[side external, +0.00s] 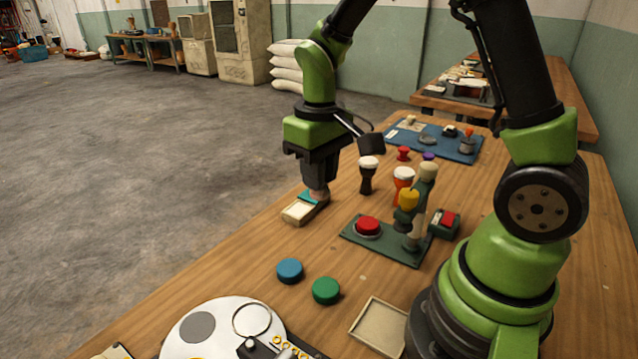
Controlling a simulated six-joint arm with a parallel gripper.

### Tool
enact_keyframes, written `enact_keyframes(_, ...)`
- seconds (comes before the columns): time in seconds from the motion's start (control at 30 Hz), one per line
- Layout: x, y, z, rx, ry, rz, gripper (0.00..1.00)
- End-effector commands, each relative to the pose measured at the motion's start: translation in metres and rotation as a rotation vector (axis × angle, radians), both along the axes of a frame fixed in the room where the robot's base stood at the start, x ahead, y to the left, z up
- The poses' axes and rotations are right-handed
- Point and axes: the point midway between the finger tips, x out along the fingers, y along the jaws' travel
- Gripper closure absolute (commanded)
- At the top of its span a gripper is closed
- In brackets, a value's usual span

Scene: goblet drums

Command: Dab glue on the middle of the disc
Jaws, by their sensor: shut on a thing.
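My gripper (319,188) points down at the end of my arm, shut on a small teal piece (309,196); the jaws hide most of it. The piece is at the far end of a shallow wooden box (290,217) with a cream inside, near the table's left edge. I cannot tell whether it touches the box. A red disc (368,225) sits in a round seat on a green base plate (383,249) right of the box. A blue disc (289,270) and a green disc (326,290) lie on the table nearer the camera. I see no clear glue mark on the discs.
A post with a yellow-topped part (408,201) stands on the green plate. Two goblet drums, one dark (368,177) and one red-orange (402,185), stand behind it. An empty tray (379,328) and white round board (226,326) are in front.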

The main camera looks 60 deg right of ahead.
Motion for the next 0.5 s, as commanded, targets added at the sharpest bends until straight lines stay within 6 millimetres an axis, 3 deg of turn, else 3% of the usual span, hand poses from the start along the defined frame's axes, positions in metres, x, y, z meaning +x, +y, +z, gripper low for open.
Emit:
enact_keyframes(0.1,-0.007,-0.038,-0.015,0.000,0.006,-0.212,1.00)
enact_keyframes(0.23,-0.019,-0.074,-0.029,0.001,0.005,-0.431,1.00)
enact_keyframes(0.4,-0.033,-0.101,-0.040,0.001,0.002,-0.610,1.00)
enact_keyframes(0.5,-0.036,-0.107,-0.044,0.001,0.002,-0.648,1.00)
